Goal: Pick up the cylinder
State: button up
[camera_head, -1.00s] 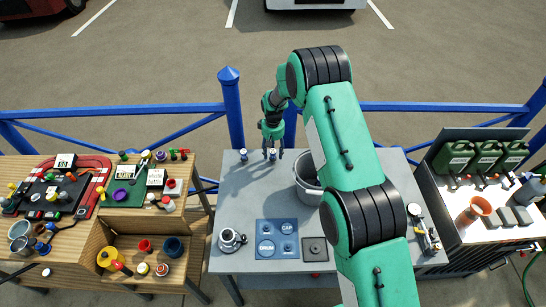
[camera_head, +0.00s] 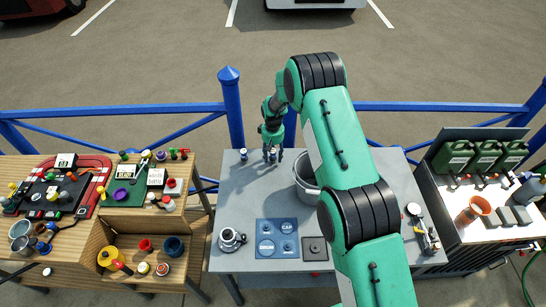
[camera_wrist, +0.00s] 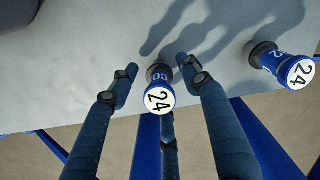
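Two small blue cylinders with dark collars and white caps marked "24" stand near the far edge of the grey table. One cylinder (camera_wrist: 159,97) is between the fingers of my gripper (camera_wrist: 160,80) in the wrist view. In the head view this cylinder (camera_head: 272,157) is mostly hidden by my gripper (camera_head: 272,152). My fingers are spread to either side of it, with gaps showing, and a third finger is below it in the wrist view. The other cylinder (camera_wrist: 290,66) stands apart to the right there, and to the left in the head view (camera_head: 243,154).
A grey bucket (camera_head: 304,187) stands on the grey table (camera_head: 235,198) right of my gripper, partly behind my arm. A blue marked mat (camera_head: 277,238) and a metal fitting (camera_head: 230,240) lie nearer. A blue railing (camera_head: 170,109) runs behind the table.

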grip_shut()
jog(key=shift+r, duration=0.15)
jog(key=shift+r+b, duration=0.4)
jog(key=shift+r, duration=4.45)
